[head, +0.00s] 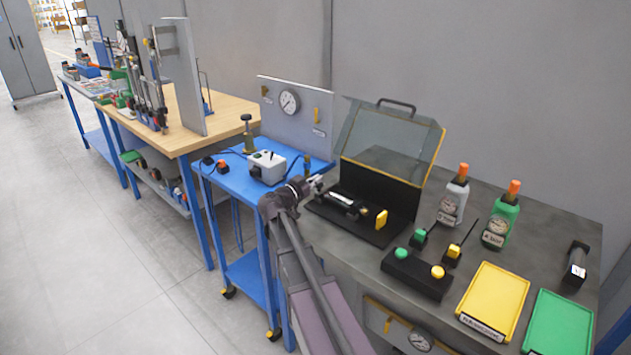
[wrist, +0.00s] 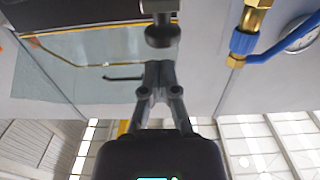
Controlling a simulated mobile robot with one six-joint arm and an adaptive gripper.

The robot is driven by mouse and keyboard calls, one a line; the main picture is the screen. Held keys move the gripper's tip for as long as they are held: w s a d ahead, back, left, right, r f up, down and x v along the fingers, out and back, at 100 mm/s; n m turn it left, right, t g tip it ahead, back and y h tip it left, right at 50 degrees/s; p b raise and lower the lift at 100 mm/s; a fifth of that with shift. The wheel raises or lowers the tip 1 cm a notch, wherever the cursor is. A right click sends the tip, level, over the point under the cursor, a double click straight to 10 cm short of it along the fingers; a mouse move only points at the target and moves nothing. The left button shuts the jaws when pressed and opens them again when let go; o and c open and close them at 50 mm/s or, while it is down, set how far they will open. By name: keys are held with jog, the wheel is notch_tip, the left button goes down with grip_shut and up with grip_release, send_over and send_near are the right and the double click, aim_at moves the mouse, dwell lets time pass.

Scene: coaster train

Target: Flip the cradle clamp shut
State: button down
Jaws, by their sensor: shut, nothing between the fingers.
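A black fixture (head: 396,230) stands on the dark grey bench with its clear, yellow-edged lid (head: 385,140) raised. A dark cylindrical piece with a silvery part (head: 343,200) lies in it. A yellow upright tab (head: 381,218) stands at its right; whether it belongs to the cradle clamp I cannot tell. My gripper (head: 317,183) is at the fixture's left edge, shut and empty. In the wrist view my gripper's fingertips (wrist: 159,66) are together, close to a dark round-ended part (wrist: 159,35); I cannot tell whether they touch. The clamp's hinge is too small to make out.
A two-button box (head: 418,274), yellow tray (head: 494,300) and green tray (head: 557,322) lie in front. A blue cart (head: 235,180) carrying a grey box (head: 267,167) stands left. A gauge panel (head: 292,122) stands behind the cart.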

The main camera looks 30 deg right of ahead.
jog(key=v, duration=1.2)
jog(key=shift+d, duration=0.1)
dwell(0.4)
jog(key=s+a+f+n+g+y+p, duration=0.35)
jog(key=s+f+n+y+p, duration=0.25)
jog(key=s+f+y, duration=0.4)
jog(key=s+a+r+n+g+y+p, duration=0.1)
jog(key=s+a+n+g+y+p, duration=0.2)
jog(key=s+a+n+y, duration=0.3)
jog(key=s+a+n+p, duration=0.1)
jog(key=s+a, duration=0.2)
jog(key=a, duration=0.1)
jog(key=shift+s+r+n+y, duration=0.15)
jog(key=shift+r+n+y, duration=0.1)
jog(key=shift+n+y, duration=0.15)
jog(key=shift+a, duration=0.1)
